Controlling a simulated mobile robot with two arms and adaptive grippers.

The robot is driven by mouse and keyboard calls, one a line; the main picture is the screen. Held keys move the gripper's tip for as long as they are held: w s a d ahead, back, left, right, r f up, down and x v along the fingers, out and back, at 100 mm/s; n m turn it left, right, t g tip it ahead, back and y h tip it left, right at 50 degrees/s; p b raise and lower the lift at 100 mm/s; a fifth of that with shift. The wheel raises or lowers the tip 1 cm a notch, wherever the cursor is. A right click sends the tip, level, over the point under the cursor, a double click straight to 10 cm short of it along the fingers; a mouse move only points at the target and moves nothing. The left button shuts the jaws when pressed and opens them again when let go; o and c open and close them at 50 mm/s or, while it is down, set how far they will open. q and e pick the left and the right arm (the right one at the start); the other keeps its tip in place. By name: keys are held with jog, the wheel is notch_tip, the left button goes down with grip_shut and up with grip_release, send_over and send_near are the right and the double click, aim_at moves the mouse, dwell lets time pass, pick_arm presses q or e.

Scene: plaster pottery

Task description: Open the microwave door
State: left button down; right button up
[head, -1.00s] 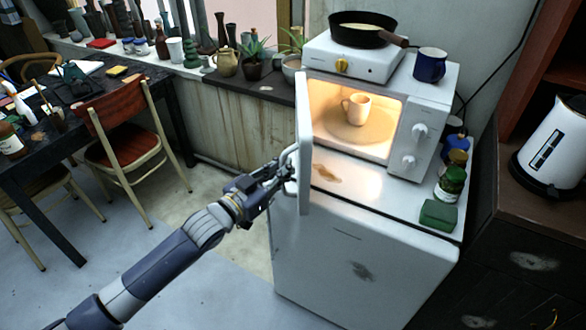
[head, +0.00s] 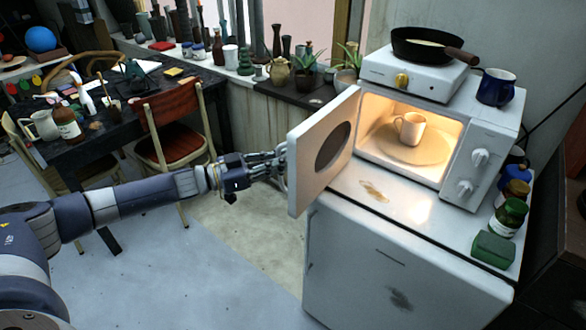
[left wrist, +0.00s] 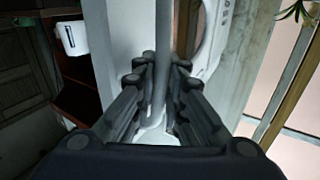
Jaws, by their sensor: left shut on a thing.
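The white microwave (head: 470,150) stands on a low white fridge, with its inside lit. Its door (head: 308,185) is swung wide open to the left, with the inner face and dark oval window showing. A light mug (head: 409,128) sits on the turntable inside. My left gripper (head: 281,168) is at the door's free edge, shut on the door handle, which lies behind the door in the head view. In the left wrist view the handle bar (left wrist: 161,75) runs between the two fingers. My right gripper is not in view.
A hot plate (head: 412,78) with a black pan (head: 425,46) and a blue mug (head: 496,87) stand on top of the microwave. A green box (head: 493,249) and jars are at the fridge's right edge. A red chair (head: 175,125) and dark table are left. Floor before the fridge is clear.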

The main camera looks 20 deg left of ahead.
pick_arm(q)
jog(key=shift+w+a+f+g, duration=0.1)
jog(key=shift+a+f+g, duration=0.2)
jog(key=shift+a, duration=0.4)
jog(key=c, duration=1.8)
grip_release()
jog(key=shift+o, duration=0.8)
jog(key=shift+s+a+r, duration=0.2)
jog(key=shift+w, duration=0.1)
jog(key=v, duration=1.2)
jog(key=shift+a+f, duration=0.1)
jog(key=shift+f, duration=0.05)
